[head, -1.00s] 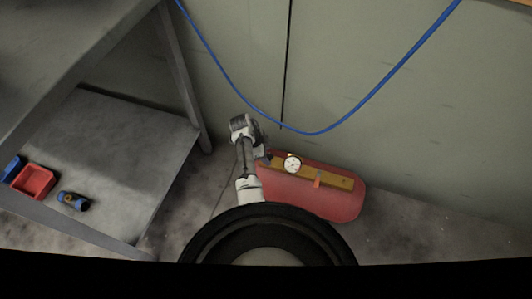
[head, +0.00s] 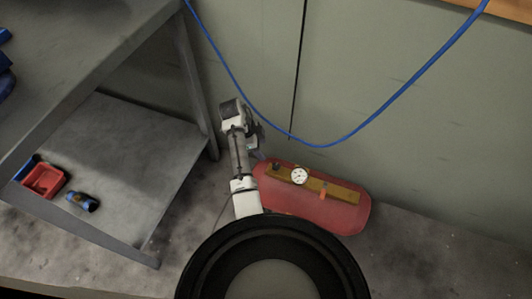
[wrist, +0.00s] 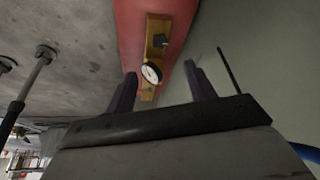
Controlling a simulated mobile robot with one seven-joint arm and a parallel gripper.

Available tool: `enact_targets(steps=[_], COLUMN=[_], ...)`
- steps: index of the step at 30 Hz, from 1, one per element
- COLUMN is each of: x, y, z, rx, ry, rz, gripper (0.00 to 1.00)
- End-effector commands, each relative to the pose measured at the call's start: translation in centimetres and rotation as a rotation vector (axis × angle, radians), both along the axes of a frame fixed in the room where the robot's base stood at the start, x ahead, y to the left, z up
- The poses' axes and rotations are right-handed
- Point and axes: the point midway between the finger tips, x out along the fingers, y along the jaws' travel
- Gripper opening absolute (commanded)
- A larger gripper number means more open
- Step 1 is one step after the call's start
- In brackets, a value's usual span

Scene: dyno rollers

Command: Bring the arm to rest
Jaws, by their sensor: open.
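My gripper (wrist: 160,78) is open and empty in the wrist view, with its two dark fingers apart. Between and beyond the fingertips is a red tank (wrist: 178,15) with a brass-coloured strip and a white dial gauge (wrist: 152,73). In the head view my arm (head: 238,155) reaches out beyond my round black base top. Its end is beside the left end of the red tank (head: 285,208), near the gauge (head: 299,176). The fingers are mostly hidden in the head view, and I cannot tell how far they are from the tank.
A grey metal shelf unit (head: 130,140) stands at the left. Its lower shelf holds a red bin (head: 43,181) and a blue-and-dark fitting (head: 83,201). A blue hose (head: 318,145) hangs along the green-grey wall (head: 420,110). Bare floor (head: 430,245) lies to the right.

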Motion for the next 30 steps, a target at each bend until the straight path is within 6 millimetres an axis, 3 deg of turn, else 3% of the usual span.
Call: enact_targets(steps=[5, 23, 26, 30], x=[-0.1, 0.3, 1.8, 5.4], y=[0.5, 0.4, 0.1, -0.6], z=[1.0, 1.5, 3.2, 8.8], rx=[0.0, 0.009, 0.043, 0.077], ry=[0.0, -0.011, -0.063, -0.227], rz=[0.001, 0.021, 0.117, 0.398], gripper=[0.54, 0.54, 0.54, 0.54])
